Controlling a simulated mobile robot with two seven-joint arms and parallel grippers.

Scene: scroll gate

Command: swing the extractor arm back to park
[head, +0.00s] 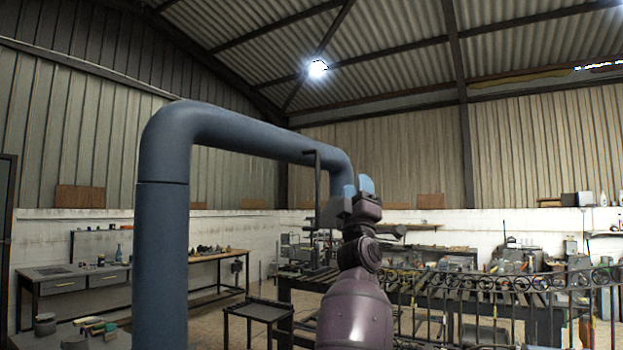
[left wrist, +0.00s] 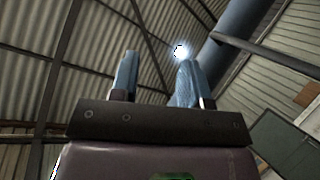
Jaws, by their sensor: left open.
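The extractor arm (head: 235,130) is a thick blue-grey pipe. It rises at the left, bends over and runs right to a down-turned end beside my left gripper. A thin dark bar with a short top piece (head: 317,165) hangs by its far end; it looks like a handle. My left gripper (head: 362,184) points up, its blue fingers near the pipe's end. In the left wrist view the fingers (left wrist: 156,80) stand apart with nothing between them. The pipe (left wrist: 240,32) and a dark bar (left wrist: 268,56) pass to their right. I cannot tell whether anything touches. My right gripper is out of view.
A small dark stand (head: 258,310) is low in the middle. A bench with drawers (head: 75,280) is at the left. Ornate ironwork (head: 490,285) and cluttered benches fill the right. The space above the pipe is open up to the roof.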

